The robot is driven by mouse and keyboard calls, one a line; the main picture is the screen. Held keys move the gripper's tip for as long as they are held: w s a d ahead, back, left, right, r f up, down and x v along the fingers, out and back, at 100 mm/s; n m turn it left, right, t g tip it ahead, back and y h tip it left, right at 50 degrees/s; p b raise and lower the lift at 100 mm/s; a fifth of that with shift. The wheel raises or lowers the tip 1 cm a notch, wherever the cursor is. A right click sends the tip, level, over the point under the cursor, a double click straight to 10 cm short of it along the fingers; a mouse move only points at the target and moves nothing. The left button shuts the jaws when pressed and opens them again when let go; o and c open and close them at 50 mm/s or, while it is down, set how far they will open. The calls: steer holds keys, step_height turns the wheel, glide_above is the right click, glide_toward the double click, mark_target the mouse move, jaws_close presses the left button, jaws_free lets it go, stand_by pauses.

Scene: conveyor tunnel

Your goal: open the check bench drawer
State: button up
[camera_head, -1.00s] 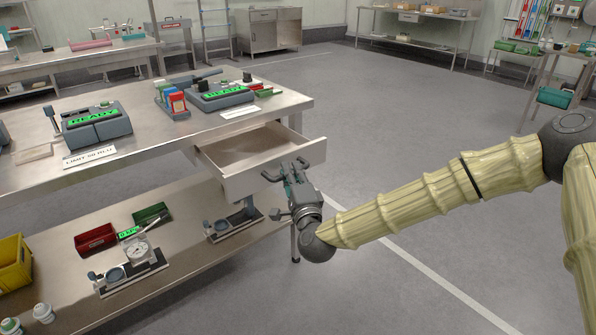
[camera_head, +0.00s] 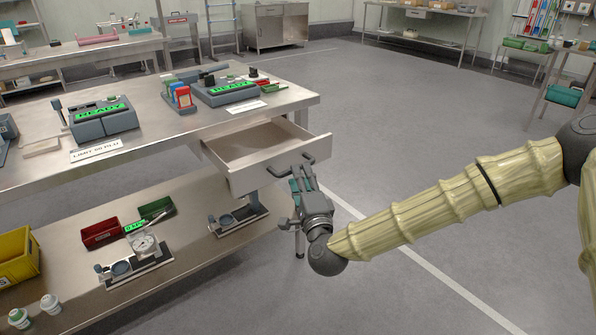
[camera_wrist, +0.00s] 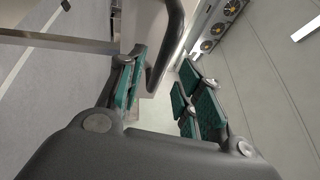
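The check bench drawer (camera_head: 248,181) is pulled well out from under the right end of the bench top (camera_head: 160,138). Its inside looks empty. Its dark bar handle (camera_head: 283,171) is on the drawer front and also shows in the wrist view (camera_wrist: 170,42). My gripper (camera_head: 303,181) is just in front of the handle and slightly below it. In the wrist view its green finger pads (camera_wrist: 163,92) stand apart, and the handle shows between them, nearer the left pads. I cannot tell whether the handle touches a pad.
READY devices (camera_head: 103,118) and a colored card rack (camera_head: 181,96) stand on the bench. The lower shelf (camera_head: 185,250) holds gauges, red and green bins and a yellow bin (camera_head: 17,256). The grey floor (camera_head: 420,150) to the right is open.

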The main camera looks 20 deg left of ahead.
steer(key=v, duration=0.8)
steer(key=shift+f, duration=0.1)
steer(key=s+d+f+n+g+h, duration=0.1)
steer(key=s+d+f+n+g, duration=0.3)
steer(key=f, duration=0.6)
steer(key=s+d+f+n+g+h, duration=0.1)
steer(key=s+d+f+g, duration=0.4)
steer(key=f, duration=0.6)
steer(key=s+d+f+n+g+h, duration=0.1)
steer(key=s+d+f+n, duration=0.2)
steer(key=s+f, duration=0.5)
steer(key=s+d+f+n+g+h, duration=0.25)
steer(key=s+d+f, duration=0.35)
steer(key=d+f, duration=0.3)
steer(key=s+d+f+n+g+h, duration=0.1)
steer(key=s+d+f+g+h, duration=0.1)
steer(key=s+d, duration=0.5)
steer(key=s+d+f+n+g+h, duration=0.1)
steer(key=s+d+f+g+h, duration=0.15)
steer(key=s+d, duration=0.4)
step_height(320, 180, up, 21)
steer(key=w+d+p, duration=0.1)
steer(key=d+p, duration=0.1)
steer(key=p, duration=1.8)
steer(key=shift+w+d, duration=0.2)
steer(key=shift+w, duration=0.05)
